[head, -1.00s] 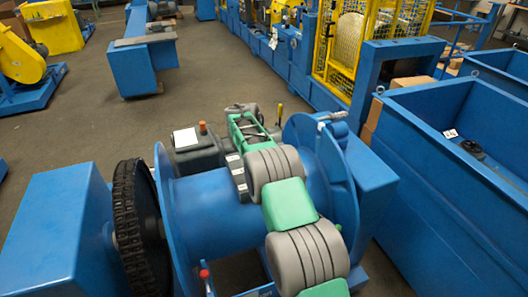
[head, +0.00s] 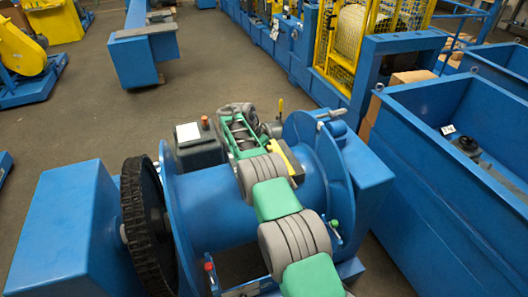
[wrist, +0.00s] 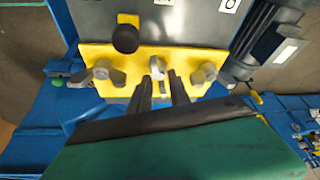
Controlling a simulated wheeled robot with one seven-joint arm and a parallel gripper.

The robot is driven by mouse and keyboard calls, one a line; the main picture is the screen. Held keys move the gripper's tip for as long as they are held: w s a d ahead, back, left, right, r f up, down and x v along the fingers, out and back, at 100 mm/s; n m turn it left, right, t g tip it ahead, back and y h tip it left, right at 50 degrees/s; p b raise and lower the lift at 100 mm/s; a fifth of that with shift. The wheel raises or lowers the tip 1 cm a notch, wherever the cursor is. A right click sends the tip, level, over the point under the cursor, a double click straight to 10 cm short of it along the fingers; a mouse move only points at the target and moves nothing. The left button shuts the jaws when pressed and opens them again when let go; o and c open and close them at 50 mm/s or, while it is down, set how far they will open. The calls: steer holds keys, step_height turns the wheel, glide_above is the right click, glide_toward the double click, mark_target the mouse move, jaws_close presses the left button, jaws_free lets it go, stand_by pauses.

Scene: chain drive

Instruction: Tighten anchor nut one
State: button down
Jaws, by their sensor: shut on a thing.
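In the wrist view a yellow plate (wrist: 88,58) carries a row of grey wing nuts: a left one (wrist: 103,74), a middle one (wrist: 157,67) and a right one (wrist: 204,73). I cannot tell from a label which is anchor nut one. My gripper (wrist: 161,82) reaches in from below, its dark fingers at the middle nut and shut on it. The fingers hide part of that nut. In the head view a bit of yellow plate (head: 291,160) shows beside my arm; the nuts and gripper tips are hidden there.
A black ball knob (wrist: 126,38) stands just above the plate, left of the middle nut. A dark motor (wrist: 268,42) is at upper right.

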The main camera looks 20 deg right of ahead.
steer(key=c, duration=1.5)
jaws_free()
steer(key=v, duration=0.8)
